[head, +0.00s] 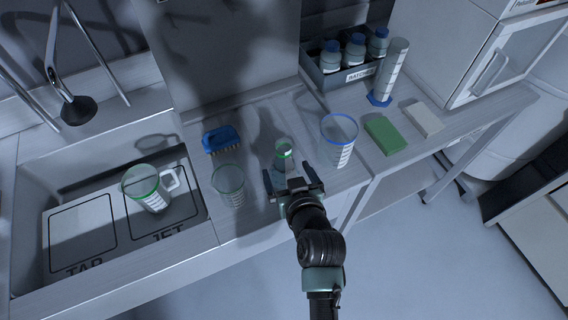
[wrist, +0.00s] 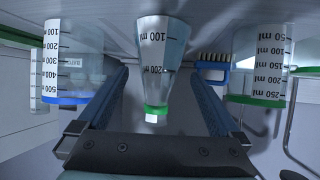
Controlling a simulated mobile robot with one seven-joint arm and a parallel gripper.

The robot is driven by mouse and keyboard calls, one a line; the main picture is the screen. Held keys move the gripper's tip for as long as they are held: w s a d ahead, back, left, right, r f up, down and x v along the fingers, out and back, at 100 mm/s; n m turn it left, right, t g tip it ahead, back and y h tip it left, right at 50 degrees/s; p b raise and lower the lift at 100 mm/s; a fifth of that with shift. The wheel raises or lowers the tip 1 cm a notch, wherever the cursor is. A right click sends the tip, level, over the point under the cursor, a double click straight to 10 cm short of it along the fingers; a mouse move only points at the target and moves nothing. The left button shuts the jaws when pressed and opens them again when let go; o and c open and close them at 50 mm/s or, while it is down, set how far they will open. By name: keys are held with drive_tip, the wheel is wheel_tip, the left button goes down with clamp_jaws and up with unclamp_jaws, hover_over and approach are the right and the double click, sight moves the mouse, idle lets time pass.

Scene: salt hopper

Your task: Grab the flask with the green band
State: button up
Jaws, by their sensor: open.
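The flask with the green band (head: 284,151) stands on the counter in the head view. It is clear, conical and marked in ml, with the green band around its narrow neck. In the wrist view the flask (wrist: 158,62) appears upside down, between my two fingers. My gripper (head: 293,186) is open, with a finger on either side of the flask's line; it also shows in the wrist view (wrist: 158,95). I see gaps between the flask and both fingers. My gripper partly hides the flask's lower part in the head view.
A blue brush (head: 221,139) lies behind. A green-rimmed jug (head: 146,188) stands in the sink area. Green block (head: 385,134), white block (head: 423,118), cylinder (head: 391,69) and bottle bin (head: 343,75) are right.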

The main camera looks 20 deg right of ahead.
sight(286, 170)
drive_tip(key=shift+x, duration=2.35)
drive_tip(key=shift+f, duration=0.15)
clamp_jaws()
